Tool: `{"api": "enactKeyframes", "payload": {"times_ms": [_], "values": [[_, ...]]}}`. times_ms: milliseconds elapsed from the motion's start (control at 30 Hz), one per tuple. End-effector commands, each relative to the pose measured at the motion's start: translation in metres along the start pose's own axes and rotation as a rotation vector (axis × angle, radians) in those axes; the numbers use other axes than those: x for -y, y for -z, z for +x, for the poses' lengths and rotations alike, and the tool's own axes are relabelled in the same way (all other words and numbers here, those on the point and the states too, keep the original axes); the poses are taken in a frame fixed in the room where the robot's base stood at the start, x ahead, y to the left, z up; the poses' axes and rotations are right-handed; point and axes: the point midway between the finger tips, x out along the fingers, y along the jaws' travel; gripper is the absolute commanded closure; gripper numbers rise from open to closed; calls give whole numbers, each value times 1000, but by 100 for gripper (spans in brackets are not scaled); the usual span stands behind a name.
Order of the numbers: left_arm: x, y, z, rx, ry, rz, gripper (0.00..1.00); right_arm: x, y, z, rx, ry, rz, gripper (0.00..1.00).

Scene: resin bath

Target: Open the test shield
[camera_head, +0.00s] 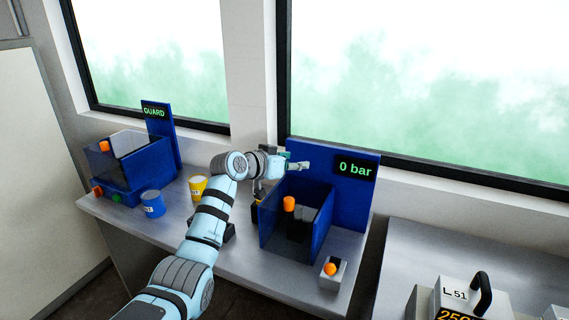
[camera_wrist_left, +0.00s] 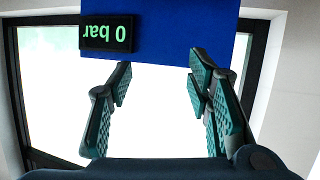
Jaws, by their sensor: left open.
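The test station has a blue back panel (camera_head: 356,205) with a display (camera_head: 355,168) reading "0 bar". In front of it stands the test shield (camera_head: 279,238), a dark see-through box-like cover with an orange knob (camera_head: 288,203). A dark block shows inside it. My left gripper (camera_head: 298,165) is above and behind the knob, close to the panel's upper left, and apart from the knob. In the left wrist view the open, empty jaws (camera_wrist_left: 158,75) face the window, with the panel (camera_wrist_left: 200,25) and upside-down display (camera_wrist_left: 108,32) beyond. My right gripper is not in view.
A blue guard station (camera_head: 135,170) with an orange knob stands at the left. A blue cup (camera_head: 152,204) and yellow cup (camera_head: 198,186) stand between. A small box with an orange button (camera_head: 330,269) sits at the front right.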

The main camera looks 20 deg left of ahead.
Motion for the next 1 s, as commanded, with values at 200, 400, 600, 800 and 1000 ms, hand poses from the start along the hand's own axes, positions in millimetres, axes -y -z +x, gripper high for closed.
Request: {"api": "enactKeyframes", "payload": {"times_ms": [200,400,600,800,1000], "values": [[1,0,-49,-2,4,5,54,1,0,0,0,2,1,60],[2,0,-98,0,4,2,54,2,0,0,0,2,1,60],[0,0,-113,0,0,1,54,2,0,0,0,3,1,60],[0,0,-113,0,0,0,54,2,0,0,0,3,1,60],[0,-2,-112,3,0,0,54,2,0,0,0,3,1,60]]}}
